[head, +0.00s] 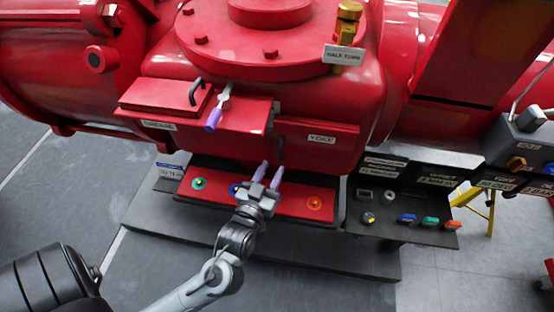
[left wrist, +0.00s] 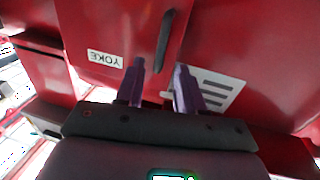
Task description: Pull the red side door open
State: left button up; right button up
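The red side door (head: 318,154) is a flat red panel with a YOKE label (head: 322,139), low on the front of the big red valve body. It looks shut. Its black upright bar handle (head: 281,149) is near the panel's left edge. In the left wrist view the handle (left wrist: 165,40) shows just beyond the fingertips, and the YOKE label (left wrist: 105,58) appears upside down. My left gripper (head: 271,170) has purple fingers, apart and empty, just below the handle. In the left wrist view the gripper (left wrist: 159,72) has the handle's near end in line with its gap; contact cannot be told. My right gripper is not in view.
A red GREASE box (head: 180,95) with a purple-gripped lever (head: 214,117) juts out at upper left. Below the door is a red panel (head: 288,204) with coloured knobs. A dark control panel (head: 385,225) with buttons stands at right. A yellow stand (head: 490,212) is farther right.

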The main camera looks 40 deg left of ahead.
aim_at(279, 156)
pick_arm(q)
jog(key=shift+b+x, duration=0.4)
jog(key=shift+x, duration=2.15)
grip_shut()
